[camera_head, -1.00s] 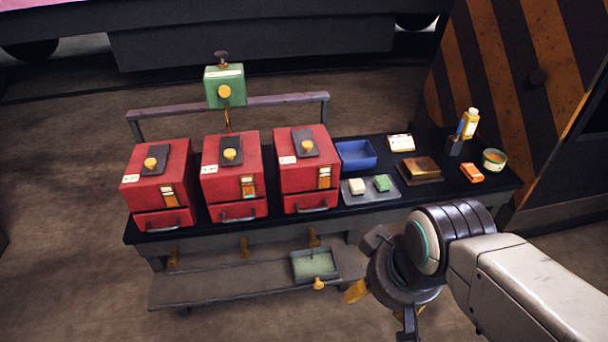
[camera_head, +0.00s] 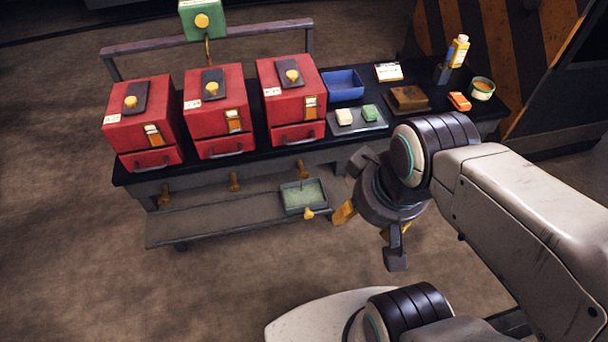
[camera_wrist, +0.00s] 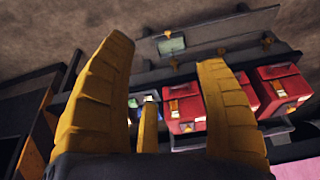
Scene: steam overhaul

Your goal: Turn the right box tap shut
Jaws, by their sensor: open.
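The right red box (camera_head: 290,95) stands on the black-topped bench, with a brass knob on its dark top plate. Below it, under the bench edge, a brass tap (camera_head: 303,170) hangs above a green-filled tray (camera_head: 304,196). Its handle angle is too small to read. My gripper (camera_head: 369,237) is open and empty, in front of the bench and to the right of the tap, apart from it. In the wrist view, its yellow fingers spread wide. The right box (camera_wrist: 183,108) shows there between the fingers, upside down, with the tap (camera_wrist: 173,62) small near the tray.
Two more red boxes (camera_head: 140,125) (camera_head: 215,110) stand to the left, with brass taps below. A low shelf (camera_head: 210,222) juts out under the bench. A blue bin (camera_head: 343,85) and a grey tray (camera_head: 358,122) lie to the right. The floor in front is clear.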

